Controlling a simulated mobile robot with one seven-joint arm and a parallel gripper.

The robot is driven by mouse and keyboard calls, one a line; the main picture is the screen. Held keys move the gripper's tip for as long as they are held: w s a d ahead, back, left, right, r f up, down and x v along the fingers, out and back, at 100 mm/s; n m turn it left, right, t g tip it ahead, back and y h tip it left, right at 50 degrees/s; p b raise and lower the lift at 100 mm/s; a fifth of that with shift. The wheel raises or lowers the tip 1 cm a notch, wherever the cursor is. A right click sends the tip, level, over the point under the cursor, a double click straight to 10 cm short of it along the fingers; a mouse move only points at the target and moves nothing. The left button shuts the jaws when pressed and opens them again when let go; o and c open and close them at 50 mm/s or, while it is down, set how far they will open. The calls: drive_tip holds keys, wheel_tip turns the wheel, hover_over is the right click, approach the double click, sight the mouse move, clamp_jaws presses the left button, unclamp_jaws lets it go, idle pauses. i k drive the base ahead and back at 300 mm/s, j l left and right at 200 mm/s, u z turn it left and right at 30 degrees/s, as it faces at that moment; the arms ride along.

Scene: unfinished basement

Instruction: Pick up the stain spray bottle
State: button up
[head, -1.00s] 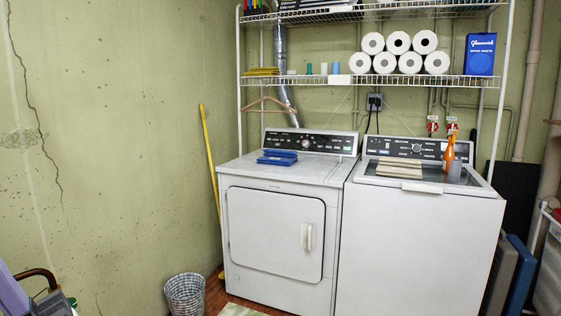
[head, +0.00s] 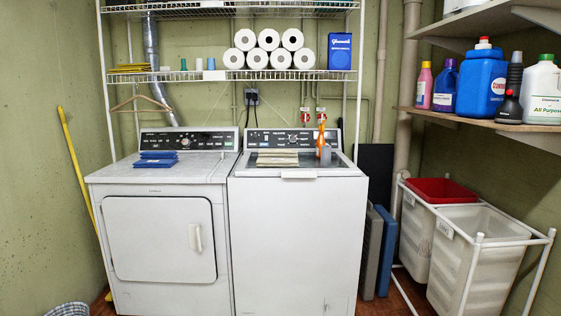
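An orange spray bottle (head: 321,138), likely the stain spray bottle, stands upright on the lid of the top-loading washer (head: 298,230), toward its back right. A small grey cup-like item (head: 326,155) stands right in front of it and hides part of its lower body. A folded beige cloth or board (head: 277,158) lies on the same lid to the left of the bottle. My gripper is not in view.
The dryer (head: 160,240) stands left of the washer, with blue items (head: 158,158) on top. A wire shelf (head: 200,76) hangs above both. A laundry sorter (head: 470,250) and wooden shelves with detergent bottles (head: 485,85) line the right. Folded panels (head: 385,250) lean beside the washer.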

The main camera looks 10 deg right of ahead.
sight(321, 141)
drive_tip(key=i+l+u, duration=0.2)
drive_tip(key=i+l, duration=2.25)
drive_tip(key=i, duration=0.55)
